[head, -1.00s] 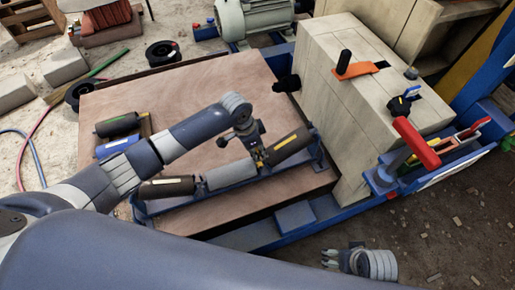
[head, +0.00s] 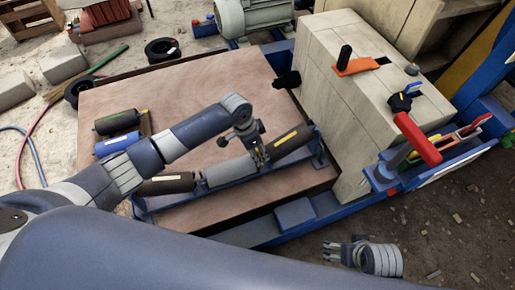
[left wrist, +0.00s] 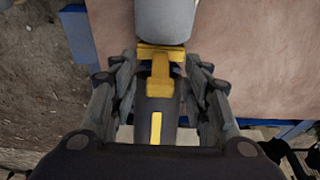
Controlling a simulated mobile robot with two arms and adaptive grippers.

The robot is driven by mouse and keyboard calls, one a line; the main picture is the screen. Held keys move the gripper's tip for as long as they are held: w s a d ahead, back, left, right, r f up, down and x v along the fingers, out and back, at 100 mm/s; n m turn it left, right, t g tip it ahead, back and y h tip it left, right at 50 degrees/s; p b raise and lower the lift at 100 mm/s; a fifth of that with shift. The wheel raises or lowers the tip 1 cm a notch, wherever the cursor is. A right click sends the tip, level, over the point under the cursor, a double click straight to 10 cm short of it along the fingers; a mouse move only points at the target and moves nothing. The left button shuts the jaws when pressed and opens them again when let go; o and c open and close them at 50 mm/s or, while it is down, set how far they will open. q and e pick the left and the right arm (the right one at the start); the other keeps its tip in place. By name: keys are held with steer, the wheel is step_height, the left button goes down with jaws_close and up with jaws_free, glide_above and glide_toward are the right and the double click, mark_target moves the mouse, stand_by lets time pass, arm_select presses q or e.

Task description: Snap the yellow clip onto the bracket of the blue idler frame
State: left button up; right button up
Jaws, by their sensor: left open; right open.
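The blue idler frame (head: 319,150) lies across the brown board, carrying a grey middle roller (head: 230,172) between two dark rollers. My left gripper (head: 258,157) is above the joint between the grey roller and the right dark roller (head: 293,143). In the left wrist view the yellow clip (left wrist: 160,66) sits at this joint, between the grey roller's end and the dark roller with a yellow label. My left fingers stand open on both sides of the clip. Whether it is seated on the bracket is hidden. My right gripper (head: 335,251) is open and empty over the ground.
A pale block-shaped housing (head: 345,110) with an orange plate stands close right of the frame. A red-handled tool (head: 417,138) stands in the blue tray further right.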

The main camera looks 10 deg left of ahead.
arm_select(q)
steer(key=shift+r, duration=0.1)
steer(key=v, duration=1.2)
